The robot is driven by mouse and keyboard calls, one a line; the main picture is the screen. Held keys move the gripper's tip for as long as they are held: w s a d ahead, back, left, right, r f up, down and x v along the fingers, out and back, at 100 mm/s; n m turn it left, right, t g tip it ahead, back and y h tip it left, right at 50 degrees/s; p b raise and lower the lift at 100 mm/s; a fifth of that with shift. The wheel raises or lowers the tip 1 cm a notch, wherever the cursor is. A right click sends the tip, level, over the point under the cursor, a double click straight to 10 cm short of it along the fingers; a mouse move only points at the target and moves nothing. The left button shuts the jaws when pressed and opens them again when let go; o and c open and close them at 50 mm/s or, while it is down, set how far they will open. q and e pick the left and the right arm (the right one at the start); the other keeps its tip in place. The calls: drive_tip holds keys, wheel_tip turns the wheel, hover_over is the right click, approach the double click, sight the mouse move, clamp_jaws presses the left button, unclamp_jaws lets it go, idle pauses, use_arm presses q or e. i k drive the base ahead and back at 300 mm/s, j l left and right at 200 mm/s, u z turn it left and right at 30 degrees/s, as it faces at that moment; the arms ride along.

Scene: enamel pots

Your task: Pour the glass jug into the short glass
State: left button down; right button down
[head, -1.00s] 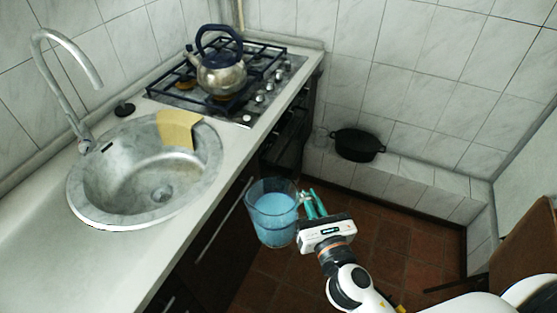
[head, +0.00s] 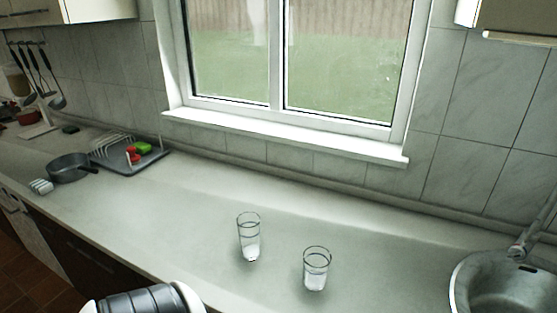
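Two clear glasses stand upright and apart on the worktop. The left one (head: 249,238) looks taller and narrower; the right one, which looks like the short glass (head: 316,270), is a little squatter and nearer. I see no blue liquid in either. The glass jug is out of view now; in the earlier head view it held blue liquid and was at my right gripper. Neither gripper shows now. Only a white and dark grey part, likely of my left arm, shows at the bottom left edge.
The pale worktop (head: 190,225) is clear around the glasses. The metal sink (head: 462,285) with its tap (head: 535,235) is at the right. A dark pan (head: 68,168) and a dish rack (head: 125,155) stand at the far left. A window is behind.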

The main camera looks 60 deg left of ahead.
sight(317, 260)
drive_tip(key=k+l+u, duration=0.1)
drive_tip(key=u, duration=1.3)
drive_tip(key=i, duration=0.1)
